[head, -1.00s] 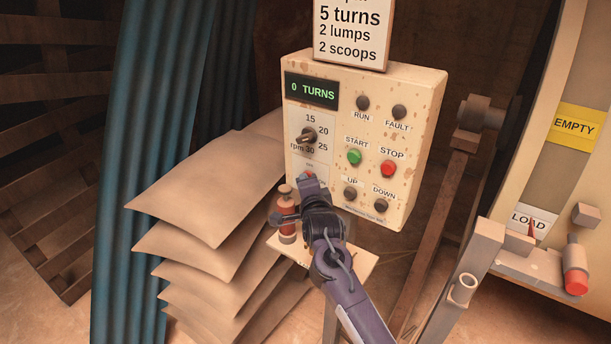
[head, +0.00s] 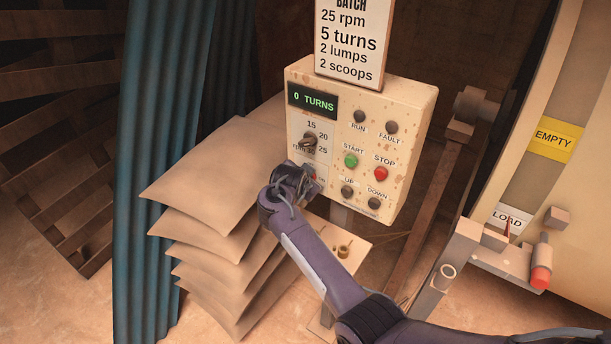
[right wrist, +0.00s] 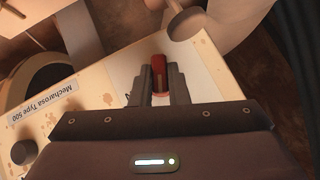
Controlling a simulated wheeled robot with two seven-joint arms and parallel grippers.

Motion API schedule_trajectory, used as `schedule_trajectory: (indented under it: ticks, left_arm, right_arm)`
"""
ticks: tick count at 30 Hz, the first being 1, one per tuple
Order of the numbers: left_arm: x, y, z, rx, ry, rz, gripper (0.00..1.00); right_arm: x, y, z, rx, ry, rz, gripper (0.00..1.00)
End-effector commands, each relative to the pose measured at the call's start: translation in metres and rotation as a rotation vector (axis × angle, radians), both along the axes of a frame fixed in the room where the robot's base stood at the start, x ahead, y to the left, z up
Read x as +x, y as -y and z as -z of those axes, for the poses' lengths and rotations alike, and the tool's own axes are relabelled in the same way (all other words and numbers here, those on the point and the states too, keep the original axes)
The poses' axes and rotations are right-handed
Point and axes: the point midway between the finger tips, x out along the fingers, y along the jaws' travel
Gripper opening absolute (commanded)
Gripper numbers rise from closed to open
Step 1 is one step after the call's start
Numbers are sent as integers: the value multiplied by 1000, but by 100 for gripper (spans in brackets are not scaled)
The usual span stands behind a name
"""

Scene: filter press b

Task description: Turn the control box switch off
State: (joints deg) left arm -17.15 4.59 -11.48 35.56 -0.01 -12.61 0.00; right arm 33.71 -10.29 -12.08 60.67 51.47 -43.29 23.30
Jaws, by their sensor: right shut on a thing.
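The cream control box (head: 408,110) stands on a post with its speckled front facing me. Its display (head: 313,99) reads "0 TURNS". Below the rpm dial (head: 310,141), at the lower left of the front, my right gripper (head: 308,178) is against the panel and covers most of the switch there. In the right wrist view, the red switch handle (right wrist: 159,72) sits between the two fingers of my right gripper (right wrist: 160,88), which is shut on it. Whether the switch stands at on or off cannot be read. My left gripper is not in view.
Green START (head: 351,160) and red STOP (head: 380,174) buttons sit right of the dial. A batch sign (head: 348,40) stands on top of the box. Stacked sacks (head: 215,180) lie close on the left. A small shelf (head: 360,245) is below, and a drum (head: 580,190) stands at right.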

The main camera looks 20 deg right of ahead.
Motion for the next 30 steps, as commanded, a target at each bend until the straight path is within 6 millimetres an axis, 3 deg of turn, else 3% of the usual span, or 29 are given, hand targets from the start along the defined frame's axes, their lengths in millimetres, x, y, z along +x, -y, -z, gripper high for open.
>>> schedule_trajectory:
  ticks: [13,30]
  left_arm:
    - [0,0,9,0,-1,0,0]
    - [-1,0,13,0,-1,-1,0]
  right_arm:
    - [3,-3,0,-193,-247,-1,0]
    - [3,-3,0,-254,-326,-1,0]
